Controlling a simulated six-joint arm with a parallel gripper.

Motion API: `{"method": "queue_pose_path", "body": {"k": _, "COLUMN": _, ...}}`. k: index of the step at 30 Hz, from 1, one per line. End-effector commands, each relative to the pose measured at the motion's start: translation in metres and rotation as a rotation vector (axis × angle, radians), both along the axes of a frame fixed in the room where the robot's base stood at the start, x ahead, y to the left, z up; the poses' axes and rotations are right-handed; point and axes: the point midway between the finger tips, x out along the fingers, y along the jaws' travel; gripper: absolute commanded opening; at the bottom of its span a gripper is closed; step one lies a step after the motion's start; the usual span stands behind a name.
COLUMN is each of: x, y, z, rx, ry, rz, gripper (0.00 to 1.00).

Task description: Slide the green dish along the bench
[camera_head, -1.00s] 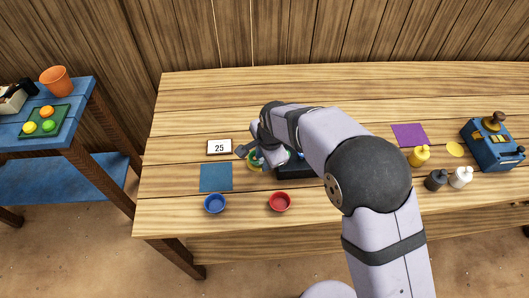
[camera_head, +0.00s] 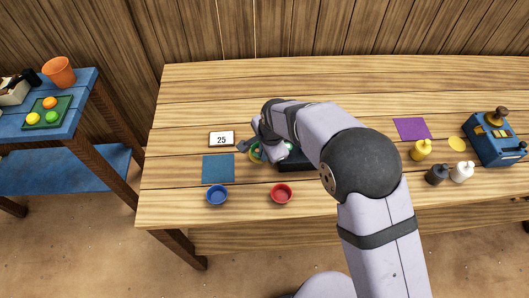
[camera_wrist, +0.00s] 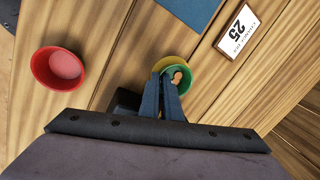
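The green dish (camera_wrist: 180,80) shows in the wrist view beyond my fingertips, with a small orange piece inside it. A yellow round surface (camera_wrist: 176,62) shows along its far edge. My gripper (camera_wrist: 162,76) reaches down to the near side of the dish, its two fingers close together. I cannot tell whether they pinch the rim or only stand against it. In the head view the green dish (camera_head: 256,152) is mostly hidden by my gripper (camera_head: 254,148).
A black scale body (camera_head: 290,163) lies under my arm. A blue mat (camera_head: 218,169), a sign reading 25 (camera_head: 221,139), a blue bowl (camera_head: 217,196) and a red bowl (camera_head: 282,194) are nearby. The bench's far strip is clear.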

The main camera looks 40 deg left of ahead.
Motion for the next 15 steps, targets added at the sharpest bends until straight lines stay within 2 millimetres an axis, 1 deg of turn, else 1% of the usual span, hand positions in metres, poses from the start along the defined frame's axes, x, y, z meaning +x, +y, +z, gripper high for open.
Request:
{"method": "queue_pose_path", "body": {"k": 8, "x": -0.014, "y": 0.006, "z": 0.000, "rx": -0.002, "ry": 0.001, "rz": 0.003, "gripper": 0.00}}
{"method": "queue_pose_path", "body": {"k": 15, "x": -0.035, "y": 0.017, "z": 0.000, "rx": -0.002, "ry": 0.001, "rz": 0.004, "gripper": 0.00}}
